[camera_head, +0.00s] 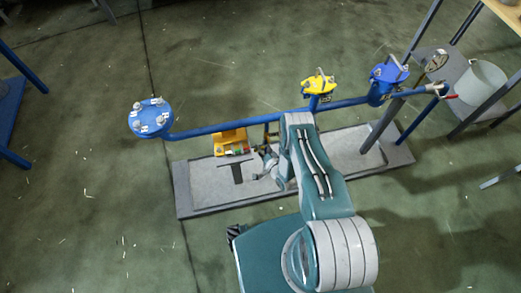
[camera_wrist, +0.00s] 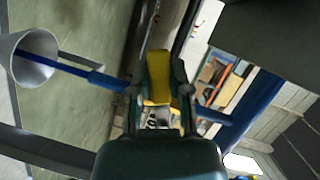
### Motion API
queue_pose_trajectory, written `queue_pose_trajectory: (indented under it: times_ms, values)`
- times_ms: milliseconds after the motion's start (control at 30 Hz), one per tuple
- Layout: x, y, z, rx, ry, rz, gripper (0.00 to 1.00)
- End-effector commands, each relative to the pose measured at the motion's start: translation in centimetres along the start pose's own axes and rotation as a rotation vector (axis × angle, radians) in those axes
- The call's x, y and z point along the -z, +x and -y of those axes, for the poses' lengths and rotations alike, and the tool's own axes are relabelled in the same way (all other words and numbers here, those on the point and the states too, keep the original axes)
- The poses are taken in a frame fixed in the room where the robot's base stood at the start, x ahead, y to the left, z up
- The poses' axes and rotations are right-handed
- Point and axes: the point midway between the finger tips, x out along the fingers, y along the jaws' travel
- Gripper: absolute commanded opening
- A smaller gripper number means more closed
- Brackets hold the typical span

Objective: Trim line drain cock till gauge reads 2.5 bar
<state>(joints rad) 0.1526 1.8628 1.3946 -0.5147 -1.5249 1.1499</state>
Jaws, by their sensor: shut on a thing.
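In the wrist view my gripper (camera_wrist: 162,85) is shut on a yellow handle (camera_wrist: 159,78) that shows between its two fingers. A blue line (camera_wrist: 105,82) passes behind the fingers. I take the yellow handle to be that of the drain cock; the cock's body is hidden by the fingers. A small pale part with dark marks (camera_wrist: 160,116) shows between the finger bases; I cannot tell whether it is the gauge, and no reading is legible. In the head view my arm covers the gripped spot, beside the blue pipe (camera_head: 235,127).
The pipe carries a blue flange (camera_head: 151,117) at left, a yellow-topped fitting (camera_head: 318,83) and a blue valve (camera_head: 388,75) at right. An orange-yellow block (camera_head: 231,142) stands over the grey tray (camera_head: 205,202). A white bucket (camera_head: 482,82) stands at far right. The left floor is mostly clear.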

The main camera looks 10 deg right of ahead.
Motion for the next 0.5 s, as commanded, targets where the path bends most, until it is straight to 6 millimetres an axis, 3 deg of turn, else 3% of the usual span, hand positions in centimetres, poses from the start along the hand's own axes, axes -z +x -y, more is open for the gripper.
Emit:
queue_pose_trajectory:
  times_ms: [500]
  values:
    - [0.35,0.15,0.77,0.061,0.144,-0.006,0.00]
